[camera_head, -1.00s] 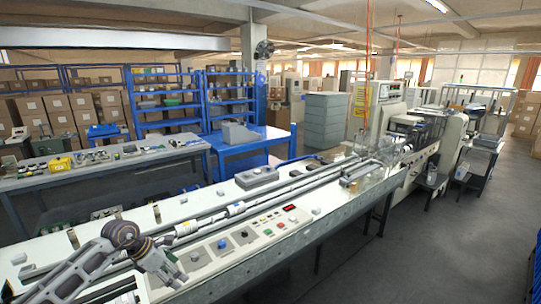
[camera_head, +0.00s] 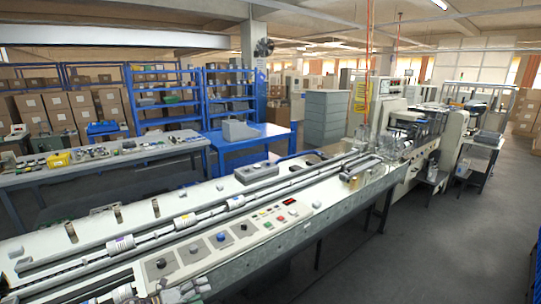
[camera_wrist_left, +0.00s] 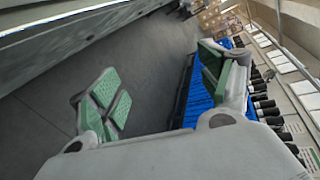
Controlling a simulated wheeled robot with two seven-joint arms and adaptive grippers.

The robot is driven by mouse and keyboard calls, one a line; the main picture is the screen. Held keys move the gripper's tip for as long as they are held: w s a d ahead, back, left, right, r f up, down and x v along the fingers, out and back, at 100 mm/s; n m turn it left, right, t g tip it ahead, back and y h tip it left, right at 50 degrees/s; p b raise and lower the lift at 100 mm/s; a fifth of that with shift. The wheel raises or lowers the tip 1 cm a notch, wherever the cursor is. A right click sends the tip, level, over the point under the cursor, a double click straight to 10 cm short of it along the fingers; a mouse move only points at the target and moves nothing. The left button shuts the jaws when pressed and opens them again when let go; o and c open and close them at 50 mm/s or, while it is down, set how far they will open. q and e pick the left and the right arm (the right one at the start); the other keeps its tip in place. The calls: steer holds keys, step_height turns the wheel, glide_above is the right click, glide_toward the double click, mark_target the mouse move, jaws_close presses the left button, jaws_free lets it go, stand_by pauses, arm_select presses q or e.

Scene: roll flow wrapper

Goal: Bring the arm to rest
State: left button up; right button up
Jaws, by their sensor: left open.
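My left gripper (camera_wrist_left: 160,88) is open in the left wrist view. Its green-padded fingers stand wide apart, with nothing between the pads and grey floor behind. In the head view, a small grey part of my left arm shows at the bottom edge, over the near side of the machine bed. My right gripper is not in view. The wrapper's long bed (camera_head: 75,240) runs from the lower left to the back right. White rolls lie in a line along its rails, one near the left (camera_head: 120,245) and another farther along (camera_head: 236,202).
A control panel (camera_head: 245,229) with coloured buttons and a blue knob lies along the near edge of the bed. A grey workbench (camera_head: 100,171) with parts stands behind at left, and a blue table (camera_head: 255,148) stands mid-back. Open grey floor (camera_head: 440,245) lies at right.

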arm_select(q)
steer(key=s+a+f+n+y+b, duration=0.1)
steer(key=s+a+f+n+y, duration=0.2)
steer(key=s+f+n, duration=0.55)
steer(key=s+a+f+n+t+y+b, duration=0.1)
steer(key=s+a+f+n+y, duration=0.25)
steer(key=f, duration=1.05)
steer(key=s+a+f+n+y+b, duration=0.1)
steer(key=s+a+f+n+y, duration=0.15)
steer(key=s+f+n, duration=0.65)
steer(key=s+d+f+n+g, duration=0.1)
steer(key=s+f+n+g, duration=0.1)
steer(key=s+f, duration=0.5)
steer(key=s+d+f+n+g+y+b, duration=0.1)
steer(key=s+f, duration=0.6)
steer(key=s, duration=0.8)
steer(key=s+d+f+n+g+y+b, duration=0.1)
steer(key=s+d+f+n+g, duration=0.1)
steer(key=s+f+n+g, duration=0.2)
steer(key=s+f+g, duration=0.1)
steer(key=s+f, duration=0.2)
steer(key=s, duration=0.4)
steer(key=shift+d+f+n+g, duration=0.2)
steer(key=shift+f+n+g, duration=0.1)
steer(key=shift+n+g, duration=0.1)
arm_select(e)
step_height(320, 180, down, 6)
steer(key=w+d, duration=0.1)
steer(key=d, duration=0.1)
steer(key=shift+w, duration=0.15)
